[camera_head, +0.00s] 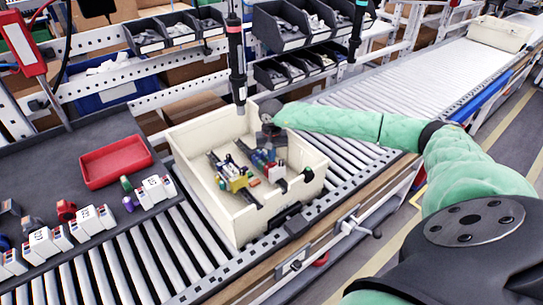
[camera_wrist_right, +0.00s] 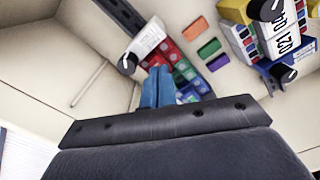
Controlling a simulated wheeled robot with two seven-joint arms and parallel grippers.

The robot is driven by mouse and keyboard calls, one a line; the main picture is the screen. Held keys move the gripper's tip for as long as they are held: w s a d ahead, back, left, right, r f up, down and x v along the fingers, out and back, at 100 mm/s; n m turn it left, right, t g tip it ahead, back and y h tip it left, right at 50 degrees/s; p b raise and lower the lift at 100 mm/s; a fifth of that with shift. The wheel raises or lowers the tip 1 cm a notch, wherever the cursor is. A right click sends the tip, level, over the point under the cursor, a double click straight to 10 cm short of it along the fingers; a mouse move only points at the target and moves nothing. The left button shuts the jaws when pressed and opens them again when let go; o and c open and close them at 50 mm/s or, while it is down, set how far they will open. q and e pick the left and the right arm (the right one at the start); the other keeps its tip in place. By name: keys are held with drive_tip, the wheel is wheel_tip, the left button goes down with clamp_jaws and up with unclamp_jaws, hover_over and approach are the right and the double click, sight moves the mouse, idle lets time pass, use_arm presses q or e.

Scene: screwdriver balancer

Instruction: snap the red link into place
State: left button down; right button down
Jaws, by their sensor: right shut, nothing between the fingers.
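My right arm reaches into the cream bin (camera_head: 215,208), and my right gripper (camera_head: 268,128) is low at its back wall, small in the head view. In the right wrist view the blue fingers of the right gripper (camera_wrist_right: 157,76) are together with nothing between them. A small orange-red piece (camera_wrist_right: 199,28), possibly the red link, sits apart from the fingers to their upper right. Red terminal blocks (camera_wrist_right: 166,50) are just beyond the fingertips and partly hidden by them; contact is unclear. My left gripper is not in view.
A white module (camera_wrist_right: 147,38) and a yellow module (camera_wrist_right: 240,12) are close by. A hanging screwdriver (camera_head: 236,60) is above the bin. A red tray (camera_head: 115,162) is at left.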

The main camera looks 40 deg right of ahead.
drive_tip(key=shift+f+b, duration=0.3)
drive_tip(key=shift+f, duration=0.05)
idle(0.7)
drive_tip(key=shift+r, duration=0.1)
drive_tip(key=shift+r+p, duration=0.3)
drive_tip(key=shift+r, duration=2.15)
